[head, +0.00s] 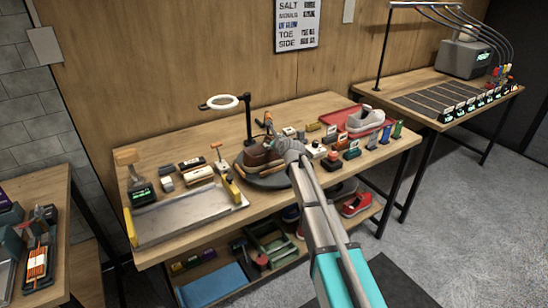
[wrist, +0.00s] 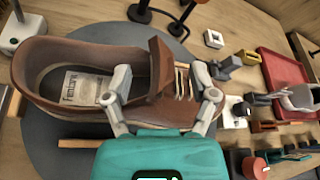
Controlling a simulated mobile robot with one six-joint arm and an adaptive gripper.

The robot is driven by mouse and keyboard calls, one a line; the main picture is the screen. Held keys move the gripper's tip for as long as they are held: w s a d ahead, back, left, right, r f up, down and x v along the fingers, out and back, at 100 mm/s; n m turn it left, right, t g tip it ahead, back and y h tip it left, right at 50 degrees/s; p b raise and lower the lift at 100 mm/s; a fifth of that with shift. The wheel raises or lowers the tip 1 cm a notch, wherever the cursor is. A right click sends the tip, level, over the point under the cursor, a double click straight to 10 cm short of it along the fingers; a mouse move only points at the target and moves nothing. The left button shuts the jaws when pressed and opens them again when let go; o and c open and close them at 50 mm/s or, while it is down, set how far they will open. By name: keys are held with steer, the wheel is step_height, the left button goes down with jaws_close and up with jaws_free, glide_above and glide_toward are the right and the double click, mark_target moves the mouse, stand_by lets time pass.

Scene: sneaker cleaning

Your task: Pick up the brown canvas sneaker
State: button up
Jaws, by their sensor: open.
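The brown canvas sneaker (head: 256,155) rests on a round dark turntable (head: 268,183) in the middle of the workbench. In the wrist view the sneaker (wrist: 60,62) lies lengthwise, its opening and printed insole at left, its tongue and laces toward the right. My gripper (wrist: 161,82) is open over the shoe, with one finger at the opening and the other beyond the laces. The raised tongue stands between the fingers. I cannot tell whether either finger touches the shoe. In the head view my gripper (head: 288,150) partly hides the sneaker.
A metal tray (head: 190,214) lies at left. A white sneaker (head: 366,118) sits on a red tray (head: 336,117) at right, behind several small bottles and blocks. A lower shelf holds a red shoe (head: 356,205).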

steer(key=shift+w+a+f, duration=0.25)
steer(key=shift+w+a, duration=0.05)
steer(key=shift+w, duration=0.3)
steer(key=shift+c, duration=0.2)
jaws_close()
